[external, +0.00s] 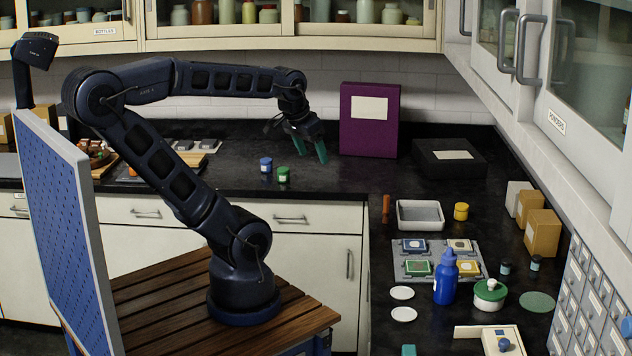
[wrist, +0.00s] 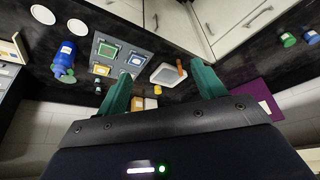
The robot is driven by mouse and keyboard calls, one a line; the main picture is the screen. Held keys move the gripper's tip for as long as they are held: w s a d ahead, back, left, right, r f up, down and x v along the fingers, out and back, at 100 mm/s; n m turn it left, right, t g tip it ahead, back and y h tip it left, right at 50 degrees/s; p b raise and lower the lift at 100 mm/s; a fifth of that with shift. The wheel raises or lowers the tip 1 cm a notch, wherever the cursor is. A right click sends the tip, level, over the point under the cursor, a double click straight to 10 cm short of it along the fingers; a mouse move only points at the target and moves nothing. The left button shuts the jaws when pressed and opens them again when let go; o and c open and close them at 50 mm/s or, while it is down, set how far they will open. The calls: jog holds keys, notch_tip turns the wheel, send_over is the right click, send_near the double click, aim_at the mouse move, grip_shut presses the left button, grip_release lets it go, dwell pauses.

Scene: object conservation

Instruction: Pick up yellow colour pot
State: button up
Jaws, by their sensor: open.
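The yellow colour pot (external: 461,212) stands upright on the black counter, just right of a white tray, in the external view. In the wrist view my gripper (wrist: 165,74) is also open and empty. A blue pot (external: 266,164) and a green pot (external: 284,174) stand below it on the counter.
A grey board (external: 403,273) with coloured tiles and a blue bottle (external: 445,282) are in front. A purple box (external: 369,130) and black box (external: 449,158) stand behind.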

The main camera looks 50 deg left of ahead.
jog(key=shift+w, duration=0.1)
jog(key=m+g+h, duration=0.1)
jog(key=m+h, duration=0.2)
jog(key=m, duration=0.5)
send_over(462, 205)
jog(key=s+a, duration=0.2)
jog(key=s, duration=0.1)
notch_tip(462, 205, down, 20)
jog(key=x, duration=0.7)
jog(key=a+x, duration=0.1)
jog(key=x, duration=0.2)
jog(key=shift+d+f, duration=0.15)
jog(key=shift+f, duration=0.15)
jog(key=shift+c, duration=0.2)
jog(key=c, duration=1.1)
